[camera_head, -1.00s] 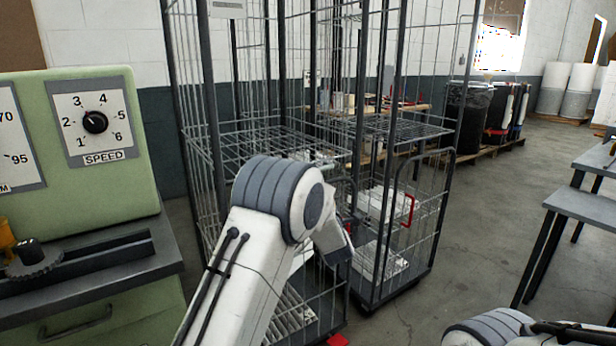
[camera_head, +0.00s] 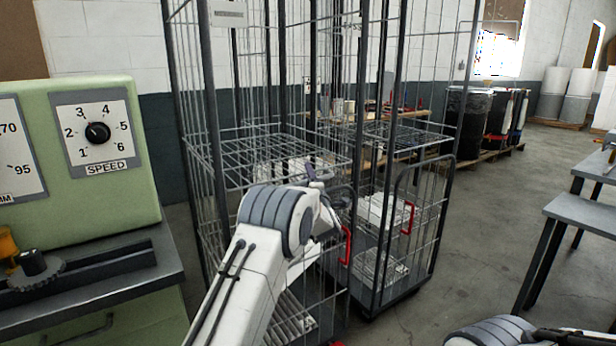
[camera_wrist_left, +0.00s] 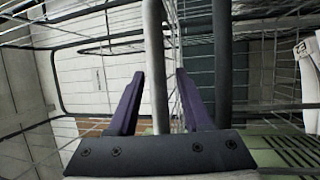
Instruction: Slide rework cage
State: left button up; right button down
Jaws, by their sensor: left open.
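Two wire roll cages stand side by side in front of me. The nearer cage (camera_head: 213,150) has dark posts, a wire shelf, a small sign too small to read and a red handle (camera_head: 346,245). The farther cage (camera_head: 440,215) is just behind and to its right, with white items inside; I cannot tell which is the rework cage. My left gripper (camera_head: 318,178) is raised at the nearer cage, small and partly hidden by my arm. The left wrist view shows its purple fingers (camera_wrist_left: 160,100) apart, with a grey post (camera_wrist_left: 154,60) seen between them; contact is unclear. My right gripper is out of view.
A green machine (camera_head: 90,150) with a speed dial stands close on the left. Grey tables (camera_head: 585,210) stand on the right. Black bins (camera_head: 470,120) on a pallet are at the back. The floor right of the cages is clear.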

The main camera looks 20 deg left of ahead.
pick_arm(q)
grip_shut()
jog(key=shift+f, duration=0.1)
dwell(1.2)
